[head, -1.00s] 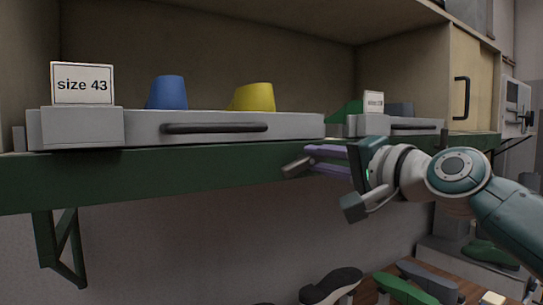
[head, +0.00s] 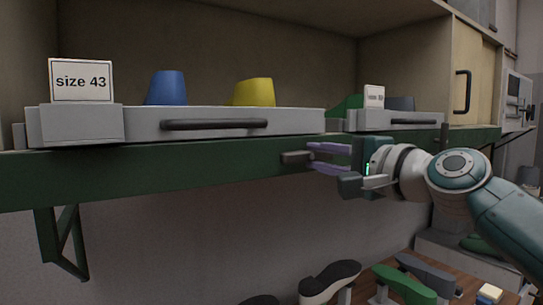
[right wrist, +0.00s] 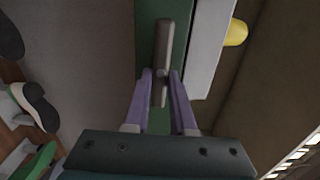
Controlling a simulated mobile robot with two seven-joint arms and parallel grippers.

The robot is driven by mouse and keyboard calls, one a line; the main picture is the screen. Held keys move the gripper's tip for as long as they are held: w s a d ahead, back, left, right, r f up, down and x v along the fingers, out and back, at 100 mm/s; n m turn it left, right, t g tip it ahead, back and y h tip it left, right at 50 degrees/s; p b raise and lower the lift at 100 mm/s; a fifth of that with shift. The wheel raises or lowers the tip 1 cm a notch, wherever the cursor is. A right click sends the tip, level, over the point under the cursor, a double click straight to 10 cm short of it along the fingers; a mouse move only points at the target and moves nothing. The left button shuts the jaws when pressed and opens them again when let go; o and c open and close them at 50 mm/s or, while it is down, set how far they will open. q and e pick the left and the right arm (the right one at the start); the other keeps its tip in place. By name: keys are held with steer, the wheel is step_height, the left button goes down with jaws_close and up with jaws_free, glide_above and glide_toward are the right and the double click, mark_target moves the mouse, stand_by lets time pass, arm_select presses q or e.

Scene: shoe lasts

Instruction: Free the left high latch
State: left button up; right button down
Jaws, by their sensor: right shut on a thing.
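The left high latch (head: 296,157) is a small grey-brown bar on the front of the green shelf edge, below the right end of the size 43 drawer. It lies about level in the head view. My right gripper (head: 313,156) comes from the right and is shut on it with its purple fingers. In the right wrist view, the latch (right wrist: 163,45) runs between the two fingertips (right wrist: 161,76) and sticks out beyond them. My left gripper is out of view.
Above the latch is the grey size 43 drawer (head: 290,122) with a dark handle (head: 215,124), and blue (head: 166,88) and yellow (head: 254,93) lasts on it. A second drawer (head: 400,121) is to the right. Several shoe lasts stand below.

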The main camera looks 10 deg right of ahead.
steer(key=c, duration=0.7)
jaws_free()
steer(key=shift+c, duration=0.2)
steer(key=shift+s+d, duration=0.2)
steer(key=shift+s, duration=0.4)
steer(key=b+v, duration=0.2)
steer(key=v, duration=0.6)
steer(key=shift+s, duration=0.35)
steer(key=shift+d, duration=0.1)
